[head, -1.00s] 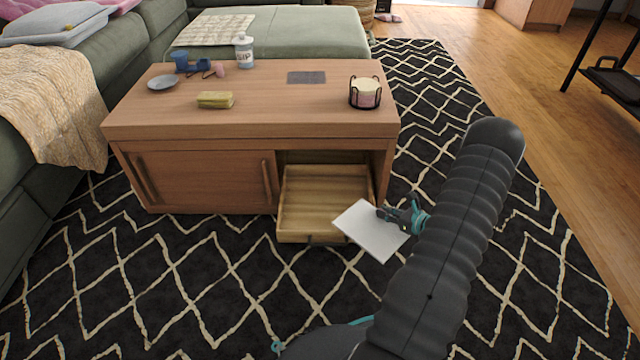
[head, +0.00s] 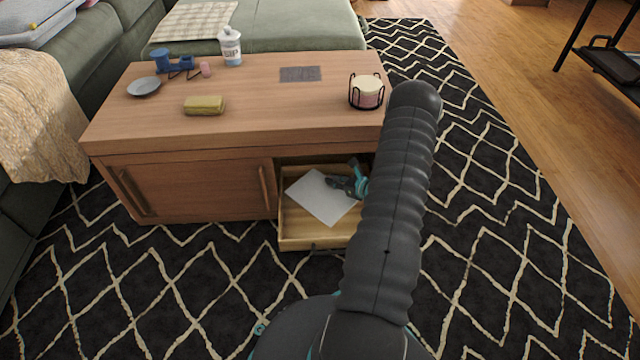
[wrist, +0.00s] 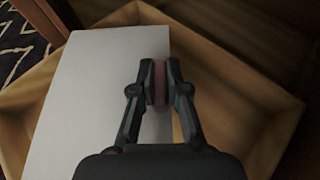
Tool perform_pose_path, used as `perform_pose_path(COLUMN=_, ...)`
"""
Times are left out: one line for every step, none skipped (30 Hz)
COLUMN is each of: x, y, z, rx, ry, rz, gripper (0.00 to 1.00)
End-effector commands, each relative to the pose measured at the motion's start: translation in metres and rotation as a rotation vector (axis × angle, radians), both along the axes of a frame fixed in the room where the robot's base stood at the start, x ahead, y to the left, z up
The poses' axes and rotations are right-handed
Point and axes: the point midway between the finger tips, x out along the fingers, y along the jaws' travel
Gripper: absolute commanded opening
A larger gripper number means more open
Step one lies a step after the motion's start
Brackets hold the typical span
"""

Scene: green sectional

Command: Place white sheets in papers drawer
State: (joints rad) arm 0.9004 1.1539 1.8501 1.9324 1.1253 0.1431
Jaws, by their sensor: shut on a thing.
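The white sheets (head: 320,198) are over the open drawer (head: 300,243) of the wooden coffee table, within its outline in the head view. I cannot tell whether the sheets touch the drawer floor. My arm hides the drawer's right side in the head view.
The coffee table (head: 240,115) holds a candle in a wire holder (head: 367,92), a yellow sponge-like block (head: 204,105), a bottle (head: 230,47), a plate (head: 144,87) and a dark flat pad (head: 300,74). The patterned rug (head: 500,220) is clear to the right.

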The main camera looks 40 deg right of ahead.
Motion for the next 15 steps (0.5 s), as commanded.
perform_pose_path(x=0.003, y=0.001, z=0.001, rx=0.000, ry=0.000, rz=-0.002, gripper=0.00)
perform_pose_path(x=0.004, y=0.001, z=0.001, rx=0.001, ry=0.000, rz=-0.004, gripper=0.00)
perform_pose_path(x=0.002, y=0.000, z=-0.012, rx=0.003, ry=0.002, rz=-0.008, gripper=0.00)
perform_pose_path(x=0.002, y=-0.001, z=-0.016, rx=0.002, ry=0.002, rz=-0.007, gripper=0.00)
perform_pose_path(x=0.002, y=-0.001, z=-0.019, rx=0.002, ry=0.001, rz=-0.008, gripper=0.00)
perform_pose_path(x=0.003, y=0.000, z=-0.021, rx=0.001, ry=0.000, rz=-0.007, gripper=0.00)
perform_pose_path(x=0.003, y=0.000, z=-0.022, rx=0.001, ry=0.000, rz=-0.006, gripper=0.00)
perform_pose_path(x=0.004, y=0.001, z=-0.023, rx=0.001, ry=-0.001, rz=-0.004, gripper=0.00)
perform_pose_path(x=0.004, y=0.002, z=-0.025, rx=0.000, ry=-0.001, rz=-0.002, gripper=0.00)
perform_pose_path(x=0.005, y=0.002, z=-0.026, rx=0.001, ry=-0.001, rz=-0.001, gripper=0.00)
perform_pose_path(x=0.005, y=0.003, z=-0.028, rx=0.001, ry=0.000, rz=-0.001, gripper=0.00)
perform_pose_path(x=0.005, y=0.003, z=-0.032, rx=0.001, ry=0.000, rz=-0.002, gripper=0.00)
perform_pose_path(x=0.004, y=0.002, z=-0.035, rx=0.001, ry=0.000, rz=-0.002, gripper=0.00)
perform_pose_path(x=0.004, y=0.002, z=-0.040, rx=0.002, ry=0.001, rz=-0.003, gripper=0.00)
perform_pose_path(x=0.004, y=0.001, z=-0.046, rx=0.002, ry=0.000, rz=-0.004, gripper=0.00)
